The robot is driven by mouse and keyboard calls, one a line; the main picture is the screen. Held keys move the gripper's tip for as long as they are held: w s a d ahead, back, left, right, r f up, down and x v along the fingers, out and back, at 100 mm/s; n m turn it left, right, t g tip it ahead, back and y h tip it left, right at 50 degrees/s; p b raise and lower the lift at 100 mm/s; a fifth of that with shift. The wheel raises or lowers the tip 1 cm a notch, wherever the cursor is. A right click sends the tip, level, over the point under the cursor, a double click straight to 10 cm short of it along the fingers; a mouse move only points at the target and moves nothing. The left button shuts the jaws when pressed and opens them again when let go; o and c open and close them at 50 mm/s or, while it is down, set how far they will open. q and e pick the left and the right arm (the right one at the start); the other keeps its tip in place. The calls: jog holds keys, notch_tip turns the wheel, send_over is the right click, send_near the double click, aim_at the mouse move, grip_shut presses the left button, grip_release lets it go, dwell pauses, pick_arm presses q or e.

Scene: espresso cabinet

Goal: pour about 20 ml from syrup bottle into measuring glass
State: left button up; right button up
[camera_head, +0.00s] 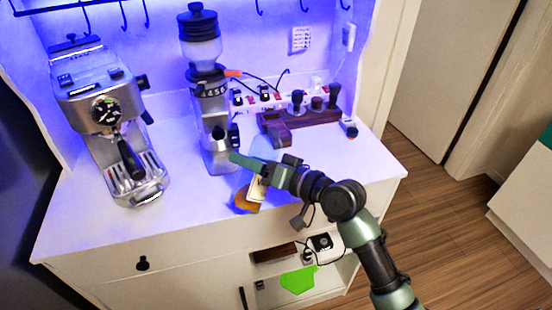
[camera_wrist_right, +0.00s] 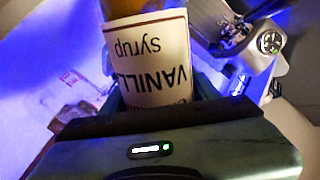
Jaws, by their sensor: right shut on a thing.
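The syrup bottle (camera_head: 258,189) has a pale label and an amber lower part, and leans with its upper end to the right in the head view. My right gripper (camera_head: 250,168) is shut on it above the label, at the counter's front. In the right wrist view the label (camera_wrist_right: 150,62) reads "VANILLA syrup" upside down, with the bottle between the fingers. A faint clear shape with reddish marks (camera_wrist_right: 82,92) left of the bottle there may be the measuring glass; I cannot tell. My left gripper is out of view.
The espresso machine (camera_head: 100,100) stands at the left and the grinder (camera_head: 212,120) just behind my right gripper. A wooden tamping stand (camera_head: 310,120) and a power strip (camera_head: 265,101) are at the back. The counter (camera_head: 150,228) is bare at its front left.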

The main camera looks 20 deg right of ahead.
jog(key=shift+s+a+f+m+p, duration=0.3)
jog(key=shift+f+m, duration=0.1)
jog(key=shift+m, duration=0.5)
jog(key=shift+s+a+f+m+g, duration=0.15)
jog(key=shift+f+m+g, duration=0.4)
jog(key=shift+m, duration=0.25)
dwell(1.5)
jog(key=shift+s+a+r+m+p, duration=0.1)
jog(key=shift+s+m+p, duration=0.05)
jog(key=shift+m+p, duration=0.65)
dwell(1.8)
jog(key=shift+r+m+g+y+p, duration=0.25)
jog(key=shift+r+m+y+p, duration=0.2)
jog(key=shift+p, duration=1)
dwell(0.8)
